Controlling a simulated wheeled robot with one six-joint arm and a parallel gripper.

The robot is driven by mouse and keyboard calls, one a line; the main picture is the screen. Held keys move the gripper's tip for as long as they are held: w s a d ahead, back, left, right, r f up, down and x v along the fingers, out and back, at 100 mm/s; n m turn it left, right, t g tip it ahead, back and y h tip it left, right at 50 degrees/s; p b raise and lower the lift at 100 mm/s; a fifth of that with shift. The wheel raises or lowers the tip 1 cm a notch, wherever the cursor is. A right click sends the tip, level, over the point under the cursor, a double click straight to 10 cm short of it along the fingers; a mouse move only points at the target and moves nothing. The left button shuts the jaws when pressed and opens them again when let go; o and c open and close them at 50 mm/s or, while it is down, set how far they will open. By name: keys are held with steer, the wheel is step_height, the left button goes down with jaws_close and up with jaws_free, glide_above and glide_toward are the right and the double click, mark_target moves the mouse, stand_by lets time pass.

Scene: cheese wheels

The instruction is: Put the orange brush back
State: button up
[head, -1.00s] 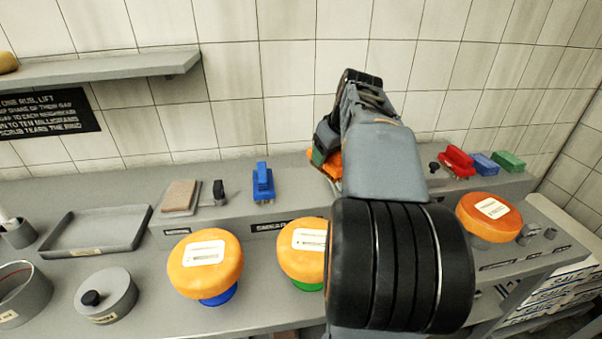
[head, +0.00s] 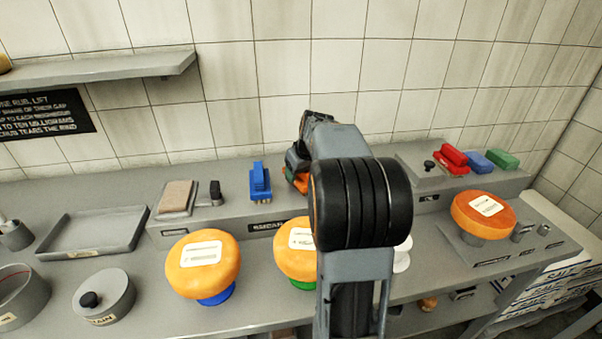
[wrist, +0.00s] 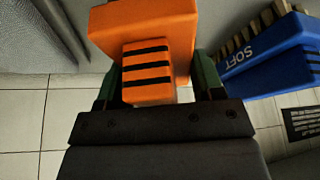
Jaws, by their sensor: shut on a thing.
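The orange brush (wrist: 150,40) fills the top middle of the wrist view, its black-striped handle between the two fingers of my gripper (wrist: 155,88). My gripper is shut on that handle. In the head view a bit of the orange brush (head: 301,184) shows left of my arm, and my gripper (head: 296,165) is mostly hidden behind my own wrist. The blue brush (head: 260,181) stands just to the left on the raised shelf; in the wrist view it reads SOFT (wrist: 270,55). I cannot tell whether the orange brush touches the shelf.
Orange cheese wheels (head: 203,263) stand on coloured stands along the front, one partly behind my arm. A sponge block (head: 176,196) lies left of the blue brush. Red (head: 453,157), blue (head: 478,161) and green (head: 502,159) blocks sit at right. The tiled wall is close behind.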

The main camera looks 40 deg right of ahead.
steer(key=shift+f, duration=0.2)
steer(key=shift+f, duration=0.1)
steer(key=o, duration=0.9)
steer(key=v, duration=1.2)
steer(key=shift+s, duration=0.1)
